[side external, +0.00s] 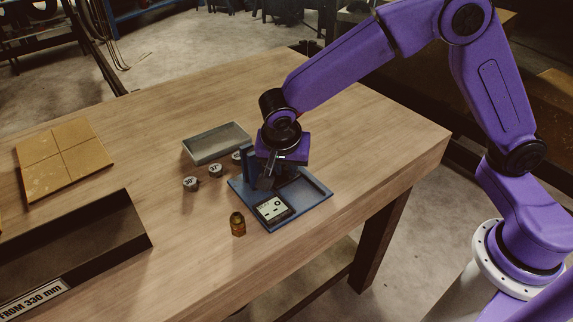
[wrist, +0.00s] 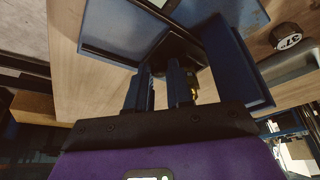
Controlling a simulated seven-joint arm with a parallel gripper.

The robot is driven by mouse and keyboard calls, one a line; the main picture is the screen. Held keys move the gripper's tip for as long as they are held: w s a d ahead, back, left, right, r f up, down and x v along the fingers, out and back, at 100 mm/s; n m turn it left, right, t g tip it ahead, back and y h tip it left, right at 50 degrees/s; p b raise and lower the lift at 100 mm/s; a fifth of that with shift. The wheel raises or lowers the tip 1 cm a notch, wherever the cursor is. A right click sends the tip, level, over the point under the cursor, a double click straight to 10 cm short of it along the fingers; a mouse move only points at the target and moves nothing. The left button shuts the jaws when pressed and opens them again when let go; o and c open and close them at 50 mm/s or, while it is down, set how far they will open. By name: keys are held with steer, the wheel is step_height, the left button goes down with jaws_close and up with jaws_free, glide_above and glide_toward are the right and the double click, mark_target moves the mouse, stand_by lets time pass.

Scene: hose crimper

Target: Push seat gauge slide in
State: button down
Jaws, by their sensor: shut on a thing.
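The blue crimper device (side external: 318,200) stands near the front edge of the table, with a flat base, a raised block and a small display (side external: 273,209). My gripper (side external: 266,180) points down at the raised block and hides much of it. In the wrist view, my gripper's two dark fingers (wrist: 160,75) reach the device, and its blue wall (wrist: 235,60) is close on the right. The fingers are shut on a dark part between their tips, which seems to be the seat gauge slide (wrist: 172,48). Its outline and how far in it sits cannot be made out.
A brass fitting (side external: 238,226) stands just left of the device. Several grey numbered caps (side external: 190,183) and a shallow grey tray (side external: 217,143) are behind it. A dark long box (side external: 75,245) and a tan tiled board (side external: 63,158) lie left. The table's right part is clear.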

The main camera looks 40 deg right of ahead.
steer(key=shift+w, duration=0.35)
steer(key=c, duration=1.3)
jaws_free()
steer(key=shift+s, duration=0.1)
steer(key=shift+r, duration=0.15)
steer(key=shift+s+a+r, duration=0.15)
steer(key=shift+r, duration=0.05)
steer(key=v, duration=1.6)
steer(key=shift+r, duration=0.35)
steer(key=shift+s, duration=0.1)
